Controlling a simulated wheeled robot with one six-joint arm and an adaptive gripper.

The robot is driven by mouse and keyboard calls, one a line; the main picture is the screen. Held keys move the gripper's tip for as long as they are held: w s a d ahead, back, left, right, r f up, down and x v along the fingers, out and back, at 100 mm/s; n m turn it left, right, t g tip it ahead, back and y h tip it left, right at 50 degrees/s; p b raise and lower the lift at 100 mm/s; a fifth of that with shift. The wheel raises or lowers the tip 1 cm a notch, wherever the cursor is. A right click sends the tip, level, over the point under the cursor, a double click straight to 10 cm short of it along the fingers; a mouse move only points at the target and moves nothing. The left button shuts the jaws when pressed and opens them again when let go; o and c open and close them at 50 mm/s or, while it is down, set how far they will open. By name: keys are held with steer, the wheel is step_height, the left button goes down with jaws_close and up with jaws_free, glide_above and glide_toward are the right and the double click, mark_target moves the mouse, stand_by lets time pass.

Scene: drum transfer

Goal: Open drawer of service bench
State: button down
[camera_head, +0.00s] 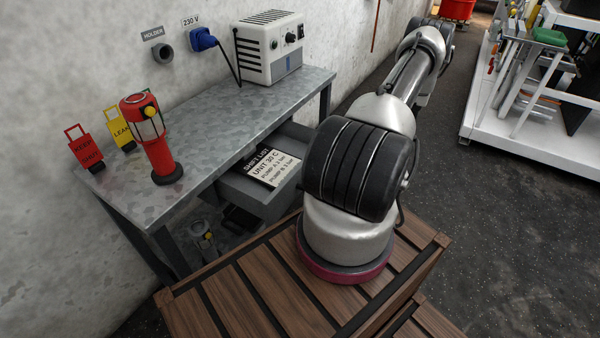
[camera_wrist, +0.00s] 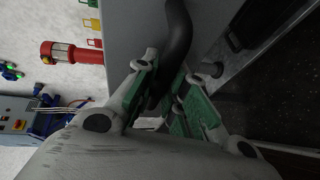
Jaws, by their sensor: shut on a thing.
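The service bench (camera_head: 225,120) is a grey metal table against the wall in the head view. Its drawer (camera_head: 262,203) stands part-way out below the top, and a printed shift list (camera_head: 268,167) shows inside. My arm hides the drawer's right part in that view. My gripper (camera_wrist: 163,98) shows in the wrist view, with green pads on its fingers. It is shut on a dark curved bar, which looks like the drawer handle (camera_wrist: 178,35), beside a grey panel (camera_wrist: 130,25). The exact contact is partly hidden by the fingers.
A red lamp (camera_head: 153,140) and the red and yellow tags (camera_head: 88,147) stand on the bench's left end. A white power unit (camera_head: 268,48) sits at its back. A white rack (camera_head: 540,100) stands at right. Dark floor (camera_head: 480,220) lies clear between.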

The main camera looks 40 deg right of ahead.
steer(key=shift+s+d, duration=0.25)
steer(key=shift+s, duration=0.35)
steer(key=shift+s+d, duration=0.25)
steer(key=shift+s, duration=0.4)
steer(key=shift+s+d, duration=0.25)
steer(key=shift+s, duration=0.35)
steer(key=c, duration=1.7)
jaws_free()
steer(key=v, duration=1.2)
steer(key=shift+r, duration=0.1)
